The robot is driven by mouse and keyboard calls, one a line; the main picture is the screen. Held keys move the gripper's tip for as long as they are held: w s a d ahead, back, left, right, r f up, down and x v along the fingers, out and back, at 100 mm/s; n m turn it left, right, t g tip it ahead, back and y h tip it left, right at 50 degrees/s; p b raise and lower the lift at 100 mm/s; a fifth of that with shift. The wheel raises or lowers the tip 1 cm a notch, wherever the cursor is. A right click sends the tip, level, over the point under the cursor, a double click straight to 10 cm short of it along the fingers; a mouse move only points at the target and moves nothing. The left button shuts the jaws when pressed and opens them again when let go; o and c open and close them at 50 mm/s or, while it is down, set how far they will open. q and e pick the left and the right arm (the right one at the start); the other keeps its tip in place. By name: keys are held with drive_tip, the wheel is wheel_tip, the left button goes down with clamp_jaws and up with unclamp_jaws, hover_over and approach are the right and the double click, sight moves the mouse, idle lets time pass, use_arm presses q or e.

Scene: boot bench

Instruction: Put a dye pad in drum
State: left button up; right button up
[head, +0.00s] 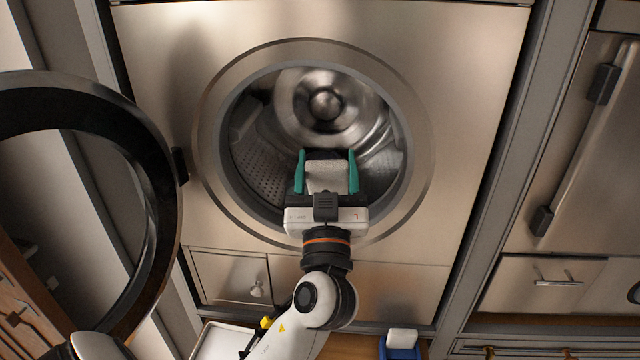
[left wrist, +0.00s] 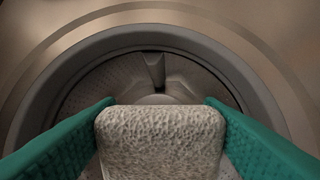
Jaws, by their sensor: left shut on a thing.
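The washer drum (head: 260,150) is a perforated metal hollow behind a round opening, and its door (head: 160,200) stands open at the left. My left gripper (head: 328,172) is at the lower part of the opening, its green fingers pointing into the drum. It is shut on a pale, rough dye pad (head: 326,177). In the left wrist view the dye pad (left wrist: 160,140) sits between the two green fingers, with the drum (left wrist: 100,85) beyond it. The pad appears clear of the drum wall; its exact depth is hard to tell. My right gripper is not in view.
A blue holder (head: 402,345) with a white block (head: 402,338) stands at the bottom. A white tray (head: 225,342) lies at the lower left. The metal rim (head: 213,150) surrounds the opening. The upper drum is free.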

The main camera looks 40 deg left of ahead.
use_arm(q)
drive_tip(key=w+a+f+b, duration=0.2)
drive_tip(key=w+a+b, duration=0.1)
drive_tip(key=w, duration=0.5)
drive_tip(key=w+a+f+b, duration=0.2)
drive_tip(key=w+a+b, duration=0.2)
drive_tip(key=w, duration=0.5)
drive_tip(key=shift+w+a, duration=0.15)
drive_tip(key=shift+a, duration=0.75)
drive_tip(key=shift+r, duration=0.1)
drive_tip(key=o, duration=1)
